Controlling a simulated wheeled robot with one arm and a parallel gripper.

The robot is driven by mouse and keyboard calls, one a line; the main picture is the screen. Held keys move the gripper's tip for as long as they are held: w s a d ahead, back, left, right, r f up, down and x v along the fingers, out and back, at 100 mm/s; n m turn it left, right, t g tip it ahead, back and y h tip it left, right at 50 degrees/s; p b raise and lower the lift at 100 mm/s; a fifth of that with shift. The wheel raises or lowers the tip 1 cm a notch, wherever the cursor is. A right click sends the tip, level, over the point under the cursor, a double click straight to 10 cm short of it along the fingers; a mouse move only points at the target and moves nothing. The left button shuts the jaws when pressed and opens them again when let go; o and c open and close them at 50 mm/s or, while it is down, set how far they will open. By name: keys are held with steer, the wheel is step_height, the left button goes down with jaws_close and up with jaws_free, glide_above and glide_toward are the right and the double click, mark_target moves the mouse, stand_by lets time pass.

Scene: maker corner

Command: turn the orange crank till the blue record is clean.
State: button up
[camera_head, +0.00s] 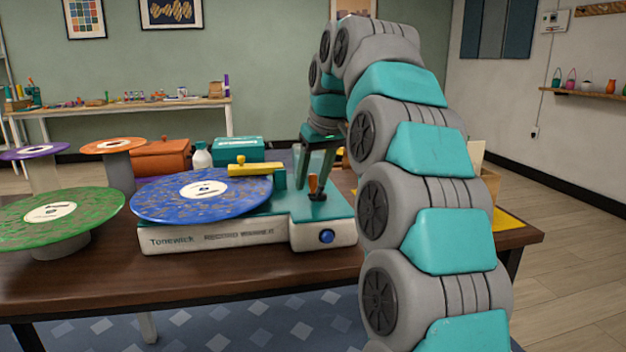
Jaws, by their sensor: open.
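The blue record (170,200) lies flat on the cream and teal record washer (215,240), which is lettered "Tonewick". Brownish specks cover much of its blue surface around a white label. A yellow bar (250,169) reaches over the record's back right edge. The orange crank (314,184) has an upright knob on the washer's teal right end. My gripper (311,184) points down there with its dark fingers apart. The knob appears between the fingertips in the picture; I cannot tell whether they touch it.
A speckled green record (95,212) stands on a pedestal at left, with purple (35,151) and orange (112,145) records behind. A white bottle (202,156), an orange box (160,156) and a teal box (236,149) stand behind the washer. The table's front strip (200,272) is clear.

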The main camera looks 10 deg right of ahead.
steer(key=shift+f, duration=0.1)
jaws_close()
stand_by(0.4)
